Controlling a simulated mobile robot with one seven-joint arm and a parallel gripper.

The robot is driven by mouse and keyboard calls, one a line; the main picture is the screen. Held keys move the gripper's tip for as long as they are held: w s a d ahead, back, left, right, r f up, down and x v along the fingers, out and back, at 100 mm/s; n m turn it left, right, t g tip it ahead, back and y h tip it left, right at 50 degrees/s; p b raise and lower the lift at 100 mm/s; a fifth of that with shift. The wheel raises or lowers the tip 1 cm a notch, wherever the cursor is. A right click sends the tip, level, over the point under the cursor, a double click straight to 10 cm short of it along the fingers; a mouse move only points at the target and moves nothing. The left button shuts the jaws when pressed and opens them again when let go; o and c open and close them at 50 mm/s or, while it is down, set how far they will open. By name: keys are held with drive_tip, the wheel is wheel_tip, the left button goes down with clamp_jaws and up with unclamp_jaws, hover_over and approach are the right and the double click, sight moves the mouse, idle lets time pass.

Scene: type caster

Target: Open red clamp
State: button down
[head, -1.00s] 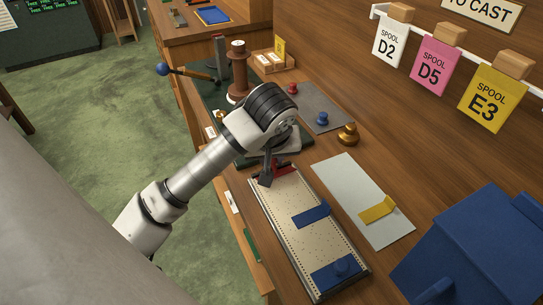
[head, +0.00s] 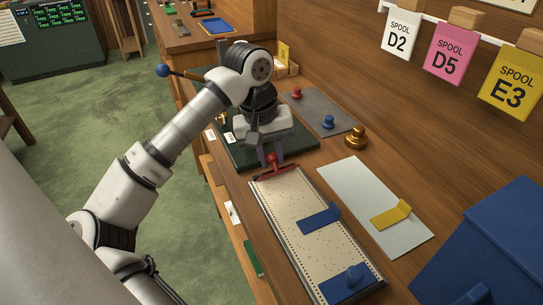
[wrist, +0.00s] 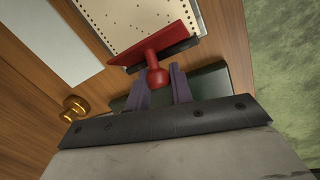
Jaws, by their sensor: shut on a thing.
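The red clamp (head: 277,173) lies across the far end of the perforated board (head: 285,205). In the wrist view the clamp (wrist: 155,47) is a red bar with a dark strip along it and a round red knob. My gripper (head: 271,160) points down at the clamp from above in the head view. In the wrist view my gripper (wrist: 159,79) has a finger on each side of the red knob and is shut on it. The fingers partly hide the knob in the head view.
Blue clamps (head: 320,218) and (head: 349,283) sit on the board's middle and near end. A pale sheet with a yellow piece (head: 391,215) lies to the right. A brass weight (head: 356,137) and a large blue box (head: 485,245) stand nearby.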

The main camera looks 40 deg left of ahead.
drive_tip(key=c, duration=1.3)
unclamp_jaws()
drive_tip(key=shift+w, duration=0.1)
drive_tip(key=shift+o, duration=0.2)
wheel_tip(320, 180, up, 14)
drive_tip(key=s+a, duration=0.1)
drive_tip(key=shift+s+a+f, duration=0.2)
drive_tip(key=shift+s+a, duration=0.15)
drive_tip(key=shift+a, duration=0.05)
